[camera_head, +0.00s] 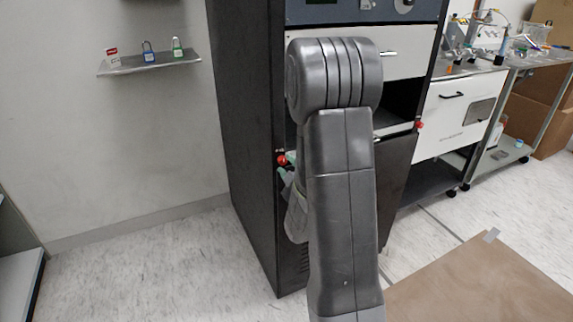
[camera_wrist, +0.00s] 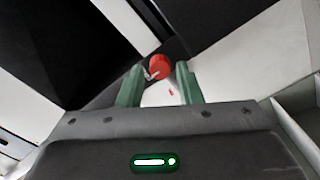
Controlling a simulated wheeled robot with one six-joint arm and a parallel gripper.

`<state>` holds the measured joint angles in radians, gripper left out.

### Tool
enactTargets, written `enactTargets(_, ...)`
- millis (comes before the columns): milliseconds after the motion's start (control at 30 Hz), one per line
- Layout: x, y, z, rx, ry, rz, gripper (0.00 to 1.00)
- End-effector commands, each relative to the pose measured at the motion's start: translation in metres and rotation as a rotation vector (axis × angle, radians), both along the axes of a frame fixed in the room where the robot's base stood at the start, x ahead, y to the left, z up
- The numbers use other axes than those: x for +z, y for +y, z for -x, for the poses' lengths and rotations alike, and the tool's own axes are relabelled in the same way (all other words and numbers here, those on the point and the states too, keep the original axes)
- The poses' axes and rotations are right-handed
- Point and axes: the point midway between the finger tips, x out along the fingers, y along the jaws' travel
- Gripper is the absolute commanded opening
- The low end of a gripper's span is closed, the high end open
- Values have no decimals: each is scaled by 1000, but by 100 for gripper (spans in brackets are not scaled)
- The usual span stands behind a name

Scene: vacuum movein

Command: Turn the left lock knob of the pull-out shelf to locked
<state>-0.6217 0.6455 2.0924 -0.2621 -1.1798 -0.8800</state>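The left lock knob (camera_head: 283,160) is a small red knob on the front left edge of the dark cabinet. In the wrist view the red knob (camera_wrist: 160,65) shows between my two green fingertips, with a small metal piece beside it. My gripper (camera_wrist: 160,68) is open, with gaps on both sides of the knob; I cannot tell whether the knob is between the fingers or just beyond them. In the head view my gripper (camera_head: 284,174) is partly hidden by my arm. The pull-out shelf (camera_head: 394,130) shows as a light front edge, mostly behind my arm.
A second red knob (camera_head: 419,124) is on the cabinet's right side. A dark lower door (camera_head: 395,185) hangs at an angle. A wall shelf (camera_head: 150,63) with small padlocks is at the left. Open floor (camera_head: 150,270) lies left; a brown mat (camera_head: 480,285) lies right.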

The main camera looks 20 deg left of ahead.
Motion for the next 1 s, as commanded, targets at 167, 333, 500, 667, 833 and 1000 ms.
enactTargets(167, 0, 9, -7, 1, 1, 1, 32)
enactTargets(333, 0, 10, -8, 1, 1, 1, 32)
enactTargets(500, 0, 10, -8, 1, 1, 1, 20)
enactTargets(667, 0, 10, -8, 1, 1, 1, 0)
enactTargets(833, -1, 10, -8, 1, 9, -7, 0)
enactTargets(1000, -2, 10, -8, 0, 46, -41, 0)
